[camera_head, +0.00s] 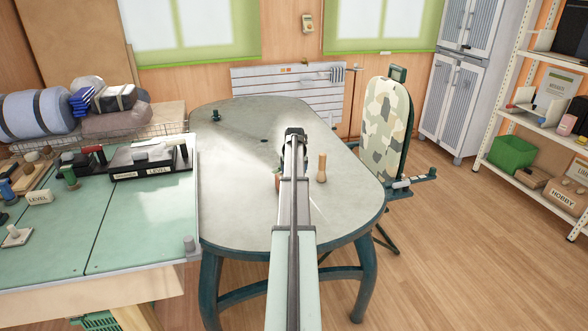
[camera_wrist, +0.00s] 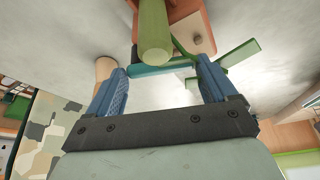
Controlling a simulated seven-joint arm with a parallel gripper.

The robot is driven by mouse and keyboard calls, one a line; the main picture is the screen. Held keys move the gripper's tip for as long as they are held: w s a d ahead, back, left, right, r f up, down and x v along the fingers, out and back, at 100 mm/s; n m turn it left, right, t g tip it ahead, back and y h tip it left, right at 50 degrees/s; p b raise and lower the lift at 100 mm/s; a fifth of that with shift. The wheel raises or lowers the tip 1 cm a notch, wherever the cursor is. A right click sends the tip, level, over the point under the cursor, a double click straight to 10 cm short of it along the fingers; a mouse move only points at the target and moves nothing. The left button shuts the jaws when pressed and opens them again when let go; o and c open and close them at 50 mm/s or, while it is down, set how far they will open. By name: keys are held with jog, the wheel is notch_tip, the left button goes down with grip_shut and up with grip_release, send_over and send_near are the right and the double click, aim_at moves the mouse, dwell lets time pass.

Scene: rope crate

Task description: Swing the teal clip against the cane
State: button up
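My gripper (camera_wrist: 161,71) shows in the wrist view with its two blue fingers spread wide. A teal bar (camera_wrist: 150,71), which looks like the clip, lies across the space between the fingertips; I cannot tell whether either finger touches it. A green cylinder (camera_wrist: 154,32) stands out above it, beside an orange-red block (camera_wrist: 200,36). Green bars (camera_wrist: 238,54) extend to the right. A pale wooden post (camera_wrist: 104,68), possibly the cane, is partly behind the left finger. The post stands upright on the table in the head view (camera_head: 322,168), right of my arm, which hides the fingertips there.
The grey oval table (camera_head: 240,210) is mostly clear. A small dark green peg (camera_head: 216,115) stands at its far left. A green workbench (camera_head: 130,235) with tools adjoins on the left. A camouflage-patterned board (camera_head: 388,125) stands at the right edge.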

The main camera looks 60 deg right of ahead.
jog(key=shift+o, duration=1.2)
jog(key=shift+r, duration=0.1)
jog(key=v, duration=1.3)
jog(key=shift+a+r, duration=0.2)
jog(key=shift+r, duration=0.05)
jog(key=shift+s, duration=0.1)
jog(key=shift+c, duration=0.2)
